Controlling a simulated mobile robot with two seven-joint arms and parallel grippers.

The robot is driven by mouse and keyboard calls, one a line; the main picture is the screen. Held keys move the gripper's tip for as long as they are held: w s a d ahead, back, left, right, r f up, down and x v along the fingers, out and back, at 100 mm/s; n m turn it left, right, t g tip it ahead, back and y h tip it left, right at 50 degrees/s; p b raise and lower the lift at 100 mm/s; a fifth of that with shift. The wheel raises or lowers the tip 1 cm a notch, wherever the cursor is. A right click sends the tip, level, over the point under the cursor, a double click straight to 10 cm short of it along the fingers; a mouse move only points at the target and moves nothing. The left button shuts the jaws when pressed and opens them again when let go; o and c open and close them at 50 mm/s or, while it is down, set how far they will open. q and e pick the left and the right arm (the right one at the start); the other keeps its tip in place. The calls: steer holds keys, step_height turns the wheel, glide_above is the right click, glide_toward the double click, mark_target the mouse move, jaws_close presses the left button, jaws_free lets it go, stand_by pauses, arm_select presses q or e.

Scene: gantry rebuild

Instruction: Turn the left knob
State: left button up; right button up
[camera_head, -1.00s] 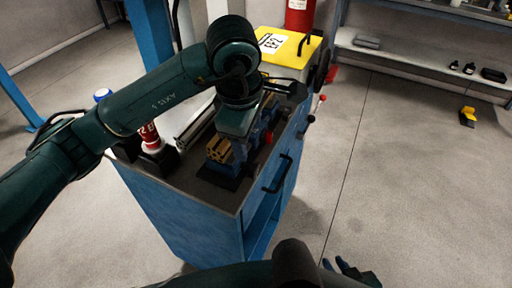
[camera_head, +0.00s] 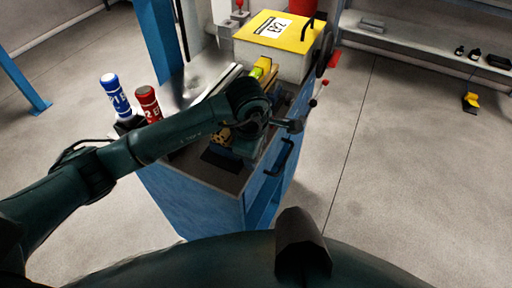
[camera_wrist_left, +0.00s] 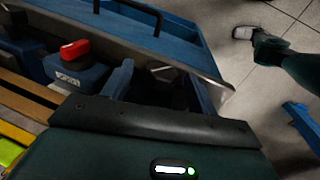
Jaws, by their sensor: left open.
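A red knob (camera_wrist_left: 75,50) on a blue block with a white label (camera_wrist_left: 68,76) shows at upper left in the left wrist view. I cannot tell from this view whether it is the left knob. My left gripper (camera_wrist_left: 160,90) has its two blue fingers apart, with nothing seen between them. It is to the right of the red knob and not touching it. In the head view my left wrist hangs over the bench (camera_head: 190,178) and hides its middle, so the knob does not show there.
A blue bottle (camera_head: 115,94) and a red bottle (camera_head: 148,102) stand on the bench's left side. A yellow-lidded box (camera_head: 275,31) stands at the back. A black handle (camera_head: 281,157) and red-tipped levers (camera_head: 325,82) stick out on the right.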

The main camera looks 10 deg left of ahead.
arm_select(q)
steer(key=c, duration=1)
arm_select(e)
steer(key=shift+s, duration=0.15)
arm_select(q)
steer(key=shift+g, duration=0.3)
steer(key=shift+w+g+y+b, duration=0.2)
steer(key=shift+g+y+b, duration=0.1)
steer(key=shift+g+b, duration=0.15)
steer(key=shift+w+d+f+g+y+b, duration=0.1)
steer(key=shift+g+y+b, duration=0.05)
steer(key=shift+g+b, duration=0.35)
steer(key=shift+w+g+y+b, duration=0.15)
steer(key=shift+g+b, duration=0.1)
steer(key=shift+g, duration=0.3)
steer(key=g+b, duration=0.2)
steer(key=b, duration=0.1)
steer(key=shift+g+y, duration=0.4)
steer(key=shift+w+d, duration=0.1)
arm_select(e)
steer(key=shift+w+a+f+n+t+y, duration=0.2)
steer(key=shift+w+a+f+t, duration=0.1)
steer(key=shift+a, duration=0.2)
steer(key=shift+w+a+f+n+t+y, duration=0.15)
steer(key=shift+w+a+n+t+y, duration=0.1)
steer(key=shift+a, duration=0.2)
